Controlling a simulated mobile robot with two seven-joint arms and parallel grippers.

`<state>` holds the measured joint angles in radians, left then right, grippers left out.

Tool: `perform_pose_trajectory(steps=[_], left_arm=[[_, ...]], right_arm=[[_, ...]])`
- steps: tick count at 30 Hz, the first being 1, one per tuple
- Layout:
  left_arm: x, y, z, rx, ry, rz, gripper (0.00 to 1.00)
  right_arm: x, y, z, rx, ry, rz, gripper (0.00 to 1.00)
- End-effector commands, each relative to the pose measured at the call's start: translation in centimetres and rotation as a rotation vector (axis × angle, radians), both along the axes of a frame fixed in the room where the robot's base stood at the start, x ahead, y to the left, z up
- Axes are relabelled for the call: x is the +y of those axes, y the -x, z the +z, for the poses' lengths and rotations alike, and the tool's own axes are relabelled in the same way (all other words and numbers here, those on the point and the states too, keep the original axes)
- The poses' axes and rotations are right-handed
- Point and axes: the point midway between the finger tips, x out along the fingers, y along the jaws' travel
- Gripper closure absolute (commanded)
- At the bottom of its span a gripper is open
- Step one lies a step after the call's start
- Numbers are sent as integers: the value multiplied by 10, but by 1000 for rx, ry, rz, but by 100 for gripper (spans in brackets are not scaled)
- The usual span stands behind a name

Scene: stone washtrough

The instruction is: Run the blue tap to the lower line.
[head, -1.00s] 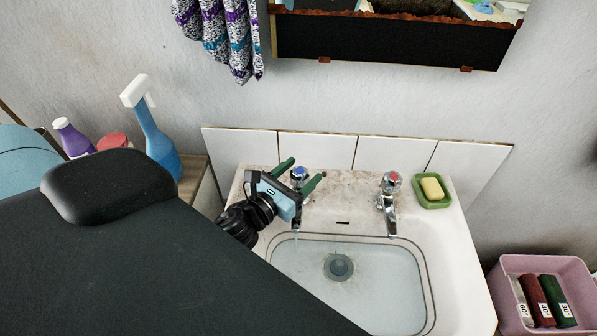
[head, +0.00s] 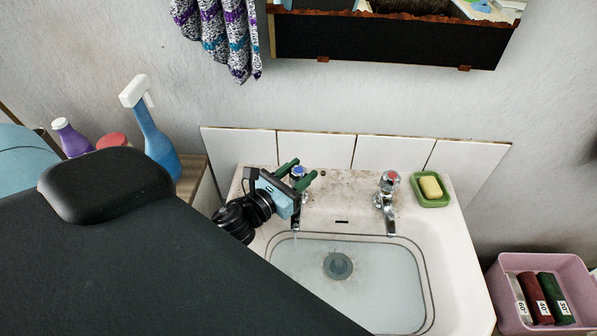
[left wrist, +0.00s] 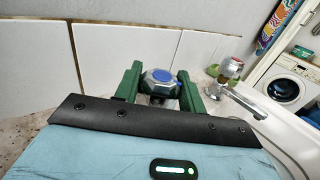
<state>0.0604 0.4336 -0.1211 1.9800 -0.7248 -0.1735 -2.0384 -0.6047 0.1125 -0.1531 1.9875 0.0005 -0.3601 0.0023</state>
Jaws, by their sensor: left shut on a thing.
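The blue tap (head: 297,174) stands at the back left of the white basin (head: 455,270). Its faceted handle with a blue cap shows in the left wrist view (left wrist: 160,78). My left gripper (head: 299,169) is shut on this handle, with one green finger on each side. A thin stream of water (head: 295,243) falls from the tap's spout, which is partly hidden by the gripper. Cloudy water (head: 385,290) lies in the basin, with the drain (head: 338,266) visible through it. Dark lines (head: 345,235) run around the basin wall. My right gripper is not in view.
The red tap (head: 388,190) stands to the right, beside a green dish (head: 436,201) with yellow soap (head: 430,187). White tiles (head: 315,149) rise close behind the taps. A blue spray bottle (head: 155,140) stands at left, a pink bin (head: 550,275) at right.

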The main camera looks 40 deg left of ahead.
Motion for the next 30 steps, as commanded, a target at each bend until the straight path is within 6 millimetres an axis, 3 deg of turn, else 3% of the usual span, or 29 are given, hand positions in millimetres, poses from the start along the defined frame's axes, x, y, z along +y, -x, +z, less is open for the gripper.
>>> perform_pose_trajectory(steps=[8,18,30], left_arm=[[1,0,-1,2,-7,-178,83],[1,0,-4,5,-3,-405,83],[0,0,-1,1,0,-523,83]], right_arm=[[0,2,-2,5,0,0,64],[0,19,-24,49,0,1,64],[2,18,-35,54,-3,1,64]])
